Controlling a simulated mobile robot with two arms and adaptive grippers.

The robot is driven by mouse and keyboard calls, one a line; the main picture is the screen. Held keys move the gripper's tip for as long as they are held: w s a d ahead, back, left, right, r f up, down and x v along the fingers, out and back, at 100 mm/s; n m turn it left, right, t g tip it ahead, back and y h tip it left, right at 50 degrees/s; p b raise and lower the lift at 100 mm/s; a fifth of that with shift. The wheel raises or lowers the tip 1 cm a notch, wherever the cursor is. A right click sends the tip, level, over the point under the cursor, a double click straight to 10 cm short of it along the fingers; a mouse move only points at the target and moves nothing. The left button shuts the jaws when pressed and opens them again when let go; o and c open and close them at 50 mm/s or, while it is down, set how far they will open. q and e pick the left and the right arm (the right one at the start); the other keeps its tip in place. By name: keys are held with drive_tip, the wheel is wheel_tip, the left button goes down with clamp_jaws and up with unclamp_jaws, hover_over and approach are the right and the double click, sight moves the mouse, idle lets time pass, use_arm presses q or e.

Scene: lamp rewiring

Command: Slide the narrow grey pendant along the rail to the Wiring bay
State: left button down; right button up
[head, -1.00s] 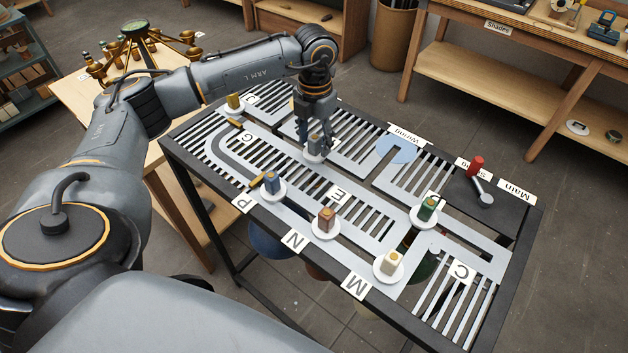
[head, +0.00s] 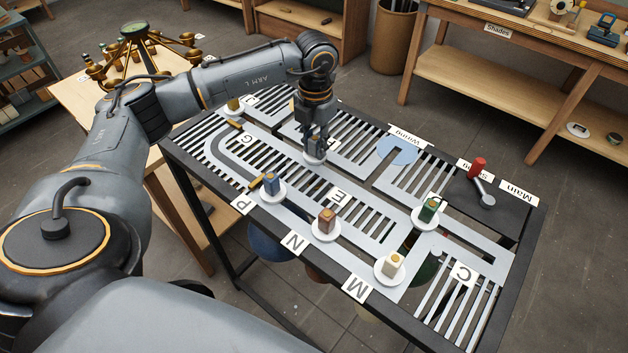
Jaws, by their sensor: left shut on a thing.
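The grey pendant's block (head: 313,146) stands on a white disc (head: 313,159) in a slot of the pale rail plate (head: 295,172), left of the plate's middle. My left gripper (head: 317,146) has come down over it from above and is shut on it; the fingers hide much of the block. The Wiring bay shows as a light blue oval patch (head: 397,151) at the far side of the plate, right of the gripper, beside its Wiring label (head: 409,136). My right gripper is not in view.
Other pendants stand in the slots: yellow (head: 234,106), blue (head: 271,183), brown (head: 326,219), cream (head: 392,262) and green (head: 428,209). A red-knobbed lever (head: 478,168) is at the right rear. No pendant stands on the blue patch.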

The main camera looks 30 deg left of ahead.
use_arm(q)
drive_tip(key=d, duration=0.6)
drive_tip(key=shift+s, duration=0.25)
drive_tip(key=shift+s+d+f, duration=0.1)
drive_tip(key=shift+s+d, duration=0.1)
drive_tip(key=shift+d, duration=1.85)
drive_tip(key=shift+s+d, duration=0.15)
drive_tip(key=shift+d, duration=1.85)
drive_tip(key=shift+w, duration=0.1)
